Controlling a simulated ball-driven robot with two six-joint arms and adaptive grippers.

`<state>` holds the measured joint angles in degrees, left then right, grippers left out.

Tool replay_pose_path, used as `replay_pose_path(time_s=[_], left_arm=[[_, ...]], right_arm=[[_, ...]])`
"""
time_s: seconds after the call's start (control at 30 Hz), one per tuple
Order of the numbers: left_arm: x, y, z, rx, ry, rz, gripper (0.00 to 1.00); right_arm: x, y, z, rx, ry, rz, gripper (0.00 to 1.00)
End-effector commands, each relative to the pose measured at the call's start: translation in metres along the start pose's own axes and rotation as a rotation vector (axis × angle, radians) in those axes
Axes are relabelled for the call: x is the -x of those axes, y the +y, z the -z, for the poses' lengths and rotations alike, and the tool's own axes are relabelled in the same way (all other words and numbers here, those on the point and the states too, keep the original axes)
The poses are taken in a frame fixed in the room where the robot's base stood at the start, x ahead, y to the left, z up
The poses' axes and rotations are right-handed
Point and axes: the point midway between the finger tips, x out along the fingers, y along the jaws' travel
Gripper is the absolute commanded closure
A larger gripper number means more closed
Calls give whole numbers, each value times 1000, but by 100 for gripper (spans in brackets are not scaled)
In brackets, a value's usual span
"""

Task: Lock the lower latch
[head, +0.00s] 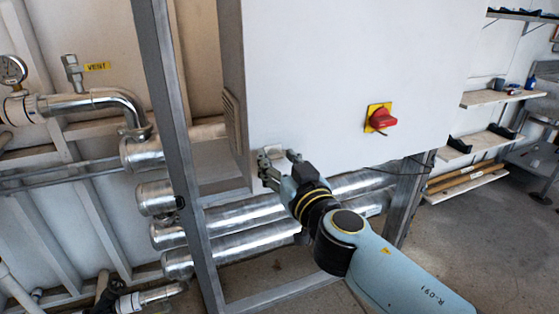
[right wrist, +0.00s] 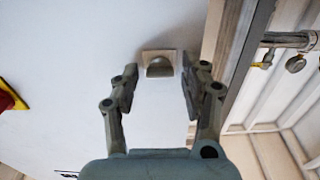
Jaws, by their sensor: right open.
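The lower latch (right wrist: 158,66) is a small square, pale metal plate with a rounded dark recess or knob, on the white cabinet face in the right wrist view. My right gripper (head: 279,157) is at the lower left corner of the cabinet front in the head view. Its two fingers are spread open, one on each side of the latch in the right wrist view, with nothing held. In the head view the fingers partly hide the latch. I cannot tell whether the fingers touch the cabinet face. My left gripper is not in view.
A red rotary switch on a yellow plate (head: 380,119) is on the white cabinet (head: 320,60), right of the gripper. A grey metal frame post (head: 170,130) stands left of the cabinet. Shiny pipes (head: 245,215) run below and behind it. Shelves (head: 500,97) are at the far right.

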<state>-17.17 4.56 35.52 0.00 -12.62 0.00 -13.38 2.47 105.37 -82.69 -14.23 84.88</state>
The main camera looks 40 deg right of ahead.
Motion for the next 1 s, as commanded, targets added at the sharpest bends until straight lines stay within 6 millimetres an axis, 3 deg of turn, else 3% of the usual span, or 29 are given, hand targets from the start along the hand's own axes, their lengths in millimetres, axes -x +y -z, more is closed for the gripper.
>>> replay_pose_path(time_s=[0.03,0.3,1.0], left_arm=[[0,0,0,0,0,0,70],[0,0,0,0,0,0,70],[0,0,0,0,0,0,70]], right_arm=[[0,0,0,0,0,0,64],[0,0,0,0,0,2,99],[1,-2,-1,-5,-3,5,100]])
